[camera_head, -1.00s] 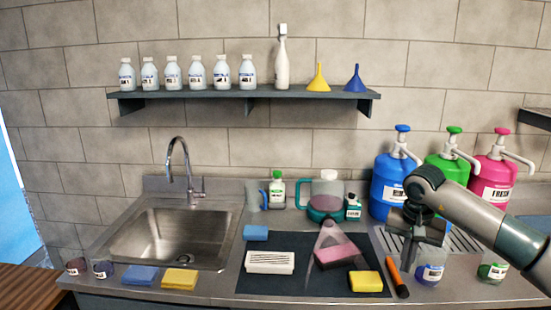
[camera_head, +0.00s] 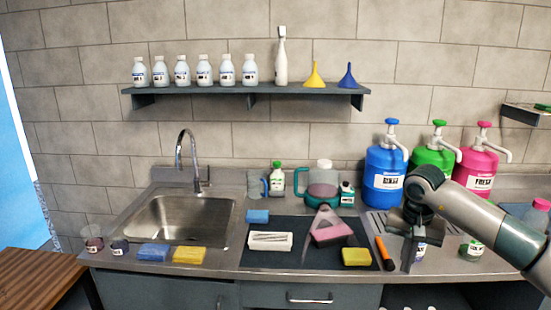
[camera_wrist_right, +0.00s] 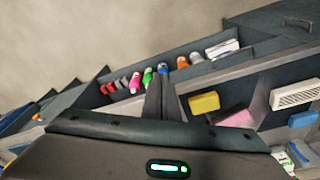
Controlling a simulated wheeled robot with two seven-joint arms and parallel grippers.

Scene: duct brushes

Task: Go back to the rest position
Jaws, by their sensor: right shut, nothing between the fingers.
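My right gripper (camera_head: 408,266) hangs pointing down at the right of the head view, in front of the counter's edge, its arm coming in from the right. It is shut and empty. In the right wrist view its dark fingers (camera_wrist_right: 161,97) are together at the middle, with nothing between them. It hides part of a small labelled jar (camera_head: 420,248) behind it. My left gripper is not in view.
The counter (camera_head: 225,262) holds a sink, sponges, a dark mat with a white brush block (camera_head: 270,241), an orange-handled tool (camera_head: 384,254) and pump bottles. Brightly capped bottles (camera_wrist_right: 148,76) stand in an under-counter compartment. A wooden table (camera_head: 40,278) stands at left.

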